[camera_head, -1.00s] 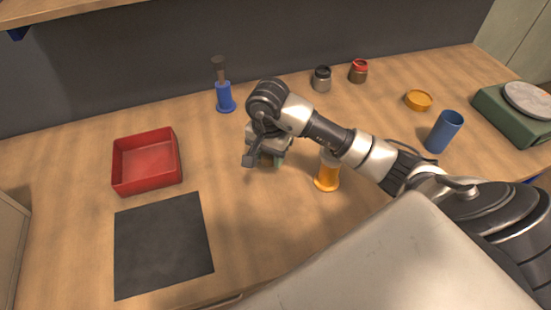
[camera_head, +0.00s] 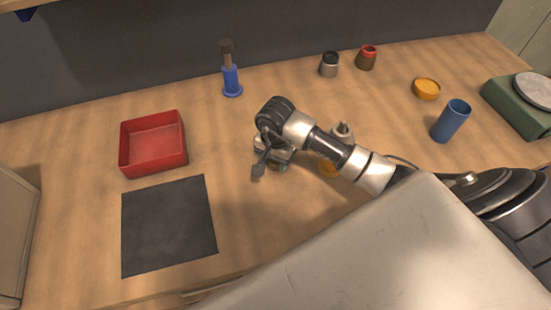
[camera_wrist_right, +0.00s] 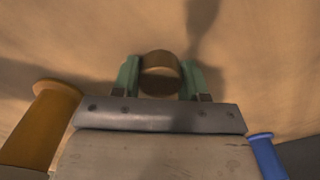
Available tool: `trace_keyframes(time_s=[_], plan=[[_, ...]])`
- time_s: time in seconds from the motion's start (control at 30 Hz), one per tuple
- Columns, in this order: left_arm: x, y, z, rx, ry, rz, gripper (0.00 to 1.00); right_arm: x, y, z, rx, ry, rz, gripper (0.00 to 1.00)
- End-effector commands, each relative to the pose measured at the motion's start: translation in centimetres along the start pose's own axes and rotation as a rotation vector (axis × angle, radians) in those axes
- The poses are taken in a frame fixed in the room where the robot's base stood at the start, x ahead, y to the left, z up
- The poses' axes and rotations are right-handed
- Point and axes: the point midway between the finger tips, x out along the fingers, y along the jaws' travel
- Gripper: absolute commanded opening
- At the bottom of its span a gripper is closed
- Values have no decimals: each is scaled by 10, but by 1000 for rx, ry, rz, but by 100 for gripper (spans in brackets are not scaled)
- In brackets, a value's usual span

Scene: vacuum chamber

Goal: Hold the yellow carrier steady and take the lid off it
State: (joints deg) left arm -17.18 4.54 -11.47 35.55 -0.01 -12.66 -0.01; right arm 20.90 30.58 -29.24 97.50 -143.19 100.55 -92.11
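The yellow carrier (camera_head: 328,169) stands on the table, largely hidden behind my right forearm; only part of its lower end shows. In the right wrist view the carrier (camera_wrist_right: 42,122) is at the left edge, with its wide flange. My right gripper (camera_head: 274,168) is left of the carrier and apart from it. Its green fingers (camera_wrist_right: 160,80) are on either side of a brown round piece with a dark end, seemingly the lid (camera_wrist_right: 160,72), and appear shut on it. The carrier's top is hidden. My left gripper is not in view.
A blue carrier (camera_head: 231,80) with a brown, dark-topped lid stands at the back. A red tray (camera_head: 153,164) and a dark mat (camera_head: 168,228) lie left.

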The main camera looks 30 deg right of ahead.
Motion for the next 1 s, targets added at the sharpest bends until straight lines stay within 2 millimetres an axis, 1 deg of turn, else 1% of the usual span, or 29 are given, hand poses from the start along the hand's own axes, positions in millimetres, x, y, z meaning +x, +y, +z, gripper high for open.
trace_keyframes(time_s=[0.03, 0.1, 0.17, 0.43, 0.53, 0.57, 0.67, 0.9, 1.0], plan=[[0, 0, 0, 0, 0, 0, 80, 0, 0, 0, 0, 0, 0, 49], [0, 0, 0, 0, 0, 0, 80, 0, 0, 0, 0, 0, 0, 60], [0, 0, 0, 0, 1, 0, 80, 0, 0, 0, 0, 0, 0, 69], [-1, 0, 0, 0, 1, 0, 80, -1, 0, 0, 0, 0, 0, 69], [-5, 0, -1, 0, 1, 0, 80, -6, 0, 0, 0, 0, 0, 69], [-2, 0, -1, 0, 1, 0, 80, -8, 0, -1, -1, 2, -1, 69], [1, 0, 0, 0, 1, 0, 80, -25, -1, -1, -2, 5, -4, 69], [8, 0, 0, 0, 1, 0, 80, -78, -1, -1, -2, 7, -4, 69], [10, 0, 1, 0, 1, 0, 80, -96, -1, -1, 0, 5, -3, 69]])
